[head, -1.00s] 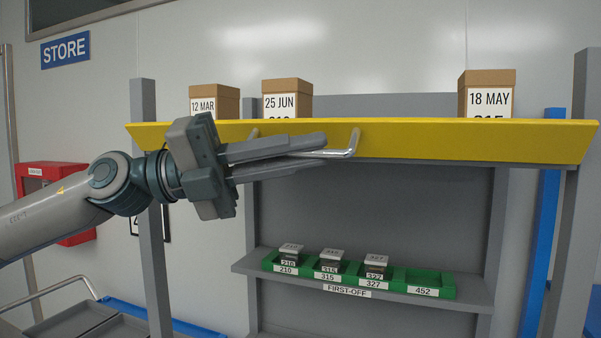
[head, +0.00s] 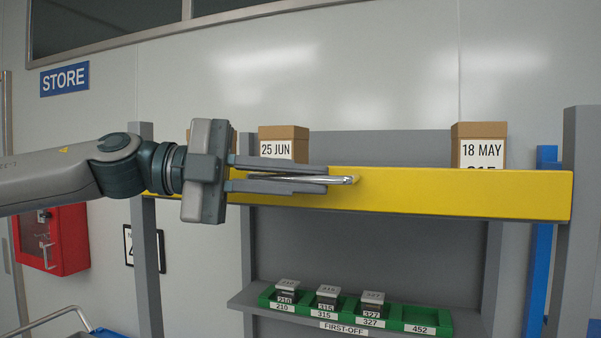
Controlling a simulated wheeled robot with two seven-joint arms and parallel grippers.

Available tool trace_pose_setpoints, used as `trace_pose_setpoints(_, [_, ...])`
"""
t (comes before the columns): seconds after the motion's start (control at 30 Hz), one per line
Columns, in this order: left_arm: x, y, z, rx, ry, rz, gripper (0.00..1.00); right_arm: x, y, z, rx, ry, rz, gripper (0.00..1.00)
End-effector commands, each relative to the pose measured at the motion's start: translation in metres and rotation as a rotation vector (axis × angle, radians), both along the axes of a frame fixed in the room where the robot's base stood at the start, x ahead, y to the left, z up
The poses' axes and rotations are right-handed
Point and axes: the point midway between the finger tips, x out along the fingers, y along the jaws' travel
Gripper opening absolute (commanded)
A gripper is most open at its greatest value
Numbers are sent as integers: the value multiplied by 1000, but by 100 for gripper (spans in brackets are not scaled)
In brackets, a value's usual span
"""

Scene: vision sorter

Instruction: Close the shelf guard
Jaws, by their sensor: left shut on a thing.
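The shelf guard is a long yellow bar (head: 450,193) across the front of the upper shelf, running nearly level between the grey posts. A silver handle (head: 344,180) sticks out from its front, left of the middle. My left gripper (head: 327,180) comes in from the left and is shut on the handle, with one finger above it and one below. The gripper and its fingers hide the left part of the guard and most of the handle. My right gripper is not in view.
Cardboard boxes stand behind the guard, labelled 25 JUN (head: 284,142) and 18 MAY (head: 479,145); a third is mostly hidden behind my gripper. A green tray (head: 427,319) with several small parts sits on the lower shelf. A red cabinet (head: 68,240) hangs at left.

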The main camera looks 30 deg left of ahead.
Motion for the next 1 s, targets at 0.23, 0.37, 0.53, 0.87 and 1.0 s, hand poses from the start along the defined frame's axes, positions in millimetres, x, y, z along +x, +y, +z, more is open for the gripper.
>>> trace_pose_setpoints(0.23, [1,1,1,-2,8,1,0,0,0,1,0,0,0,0])
trace_pose_setpoints(0.37, [1,1,1,-2,7,2,0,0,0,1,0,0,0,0])
trace_pose_setpoints(0.53, [1,1,1,-2,6,1,28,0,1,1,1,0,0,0])
trace_pose_setpoints(0.87, [0,0,1,-2,6,1,28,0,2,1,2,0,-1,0])
trace_pose_setpoints(1.0, [0,1,1,-2,6,0,28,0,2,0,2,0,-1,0])
